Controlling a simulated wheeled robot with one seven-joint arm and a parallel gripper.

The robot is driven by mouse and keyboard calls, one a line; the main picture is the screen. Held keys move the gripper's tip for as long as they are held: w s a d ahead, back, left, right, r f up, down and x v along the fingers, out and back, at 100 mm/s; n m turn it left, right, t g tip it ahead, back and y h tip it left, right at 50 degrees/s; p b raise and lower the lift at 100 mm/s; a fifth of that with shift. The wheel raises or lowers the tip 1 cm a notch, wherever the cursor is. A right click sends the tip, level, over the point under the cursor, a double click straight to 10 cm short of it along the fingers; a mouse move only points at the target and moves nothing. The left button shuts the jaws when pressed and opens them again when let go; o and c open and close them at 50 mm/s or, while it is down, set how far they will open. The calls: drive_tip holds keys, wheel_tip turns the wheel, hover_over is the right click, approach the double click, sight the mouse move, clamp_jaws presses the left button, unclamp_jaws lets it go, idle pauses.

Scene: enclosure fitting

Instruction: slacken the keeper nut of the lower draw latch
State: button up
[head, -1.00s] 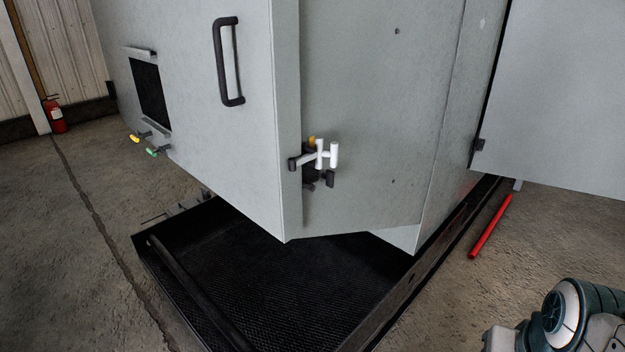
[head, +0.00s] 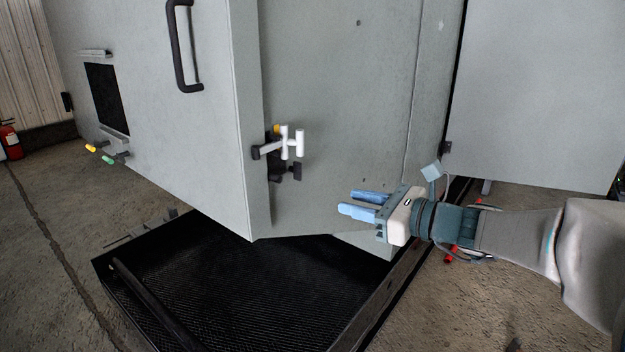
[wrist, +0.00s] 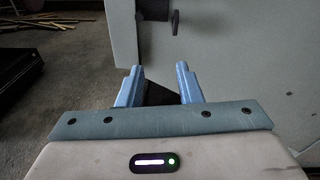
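The draw latch is on the edge of the grey enclosure door, with a white T-shaped handle (head: 290,143), dark lower parts (head: 277,170) and a small yellow-orange piece (head: 277,129) at its top. I cannot tell which part is the keeper nut. My gripper (head: 346,202) has two blue fingers pointing left. It is apart from the latch, to its lower right in the head view. In the wrist view the fingers (wrist: 158,78) stand apart with nothing held between them. A dark latch part (wrist: 175,18) shows at the top of that view, beyond the fingertips.
A long dark handle (head: 181,50) is on the door above. A black tray-like base (head: 200,290) lies below the enclosure. Yellow (head: 91,147) and green (head: 108,160) handles stick out at left. A grey panel (head: 540,90) stands at right, with a red bar (head: 449,258) partly hidden behind my arm.

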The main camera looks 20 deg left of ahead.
sight(301, 171)
drive_tip(key=shift+m+t+y, duration=0.4)
drive_tip(key=shift+m+t, duration=0.1)
drive_tip(key=shift+m, duration=0.4)
drive_tip(key=x, duration=0.5)
drive_tip(key=w+p+x, duration=0.1)
drive_tip(key=x, duration=0.3)
drive_tip(key=r+x, duration=0.1)
drive_tip(key=x, duration=0.4)
drive_tip(key=shift+w+r, duration=0.1)
drive_tip(key=shift+w, duration=0.45)
drive_tip(key=shift+c, duration=0.2)
drive_tip(key=shift+d, duration=0.1)
clamp_jaws()
